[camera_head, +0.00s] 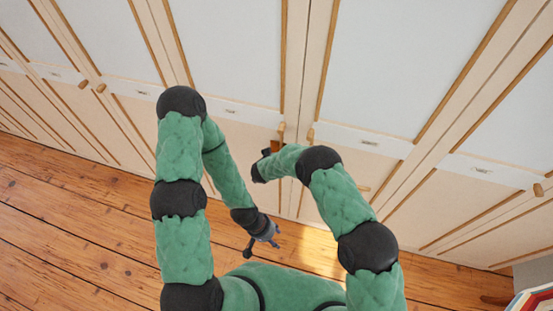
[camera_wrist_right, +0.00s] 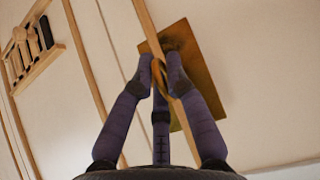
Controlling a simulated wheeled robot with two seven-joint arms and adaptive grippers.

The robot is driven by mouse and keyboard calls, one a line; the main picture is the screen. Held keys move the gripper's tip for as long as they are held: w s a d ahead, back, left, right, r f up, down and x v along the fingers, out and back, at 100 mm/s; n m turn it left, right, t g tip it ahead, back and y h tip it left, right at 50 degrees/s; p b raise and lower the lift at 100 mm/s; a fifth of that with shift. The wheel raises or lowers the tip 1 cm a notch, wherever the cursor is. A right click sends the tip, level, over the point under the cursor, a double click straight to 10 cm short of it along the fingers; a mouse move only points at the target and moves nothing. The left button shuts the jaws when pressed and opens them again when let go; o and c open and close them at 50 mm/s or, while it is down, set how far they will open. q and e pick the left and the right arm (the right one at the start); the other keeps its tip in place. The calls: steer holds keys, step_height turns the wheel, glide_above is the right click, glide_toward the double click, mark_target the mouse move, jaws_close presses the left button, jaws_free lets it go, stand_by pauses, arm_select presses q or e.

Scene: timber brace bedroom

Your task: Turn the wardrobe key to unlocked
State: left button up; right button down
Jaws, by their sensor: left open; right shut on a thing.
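The wardrobe (camera_head: 234,68) has cream doors with wood trim. In the right wrist view, a brass-brown lock plate (camera_wrist_right: 188,55) sits on its front. The key's golden, ring-like bow (camera_wrist_right: 160,76) shows in front of the plate. My right gripper (camera_wrist_right: 162,70) is shut on the key, with purple-grey fingers on both sides of the bow. The key's shaft and the keyhole are hidden. In the head view, my right arm's end is at the door and hides most of the key. My left gripper (camera_head: 264,242) is open and empty, hanging low in front of the wardrobe.
A wooden knob (camera_head: 311,134) is close to the right hand. A small wooden rack-like piece (camera_wrist_right: 32,50) shows at the left of the wrist view. The plank floor (camera_head: 70,230) is clear at left. Books or a box (camera_head: 535,300) stand at lower right.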

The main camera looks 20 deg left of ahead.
steer(key=c, duration=1.3)
jaws_free()
steer(key=shift+a, duration=0.15)
steer(key=shift+r, duration=0.1)
steer(key=shift+v, duration=3.65)
steer(key=s+d+f+g+y+b, duration=0.1)
steer(key=s+d+f+g+b, duration=0.15)
steer(key=d+f+b, duration=0.45)
steer(key=s+d+f+g+y+b, duration=0.15)
steer(key=s+d+f, duration=0.25)
steer(key=d+f, duration=0.6)
steer(key=s+d+f+g+b, duration=0.1)
steer(key=s+d+b, duration=0.1)
steer(key=s, duration=0.4)
steer(key=s+d+f+m+g+y+b, duration=0.1)
steer(key=s+d+f+g+b, duration=0.1)
steer(key=s, duration=0.5)
steer(key=s+d+f+m+g+y+b, duration=0.1)
steer(key=s+d+b, duration=0.2)
steer(key=s+d, duration=0.3)
steer(key=shift+s+f+g, duration=0.2)
steer(key=shift+s+g, duration=0.1)
steer(key=shift+s, duration=0.45)
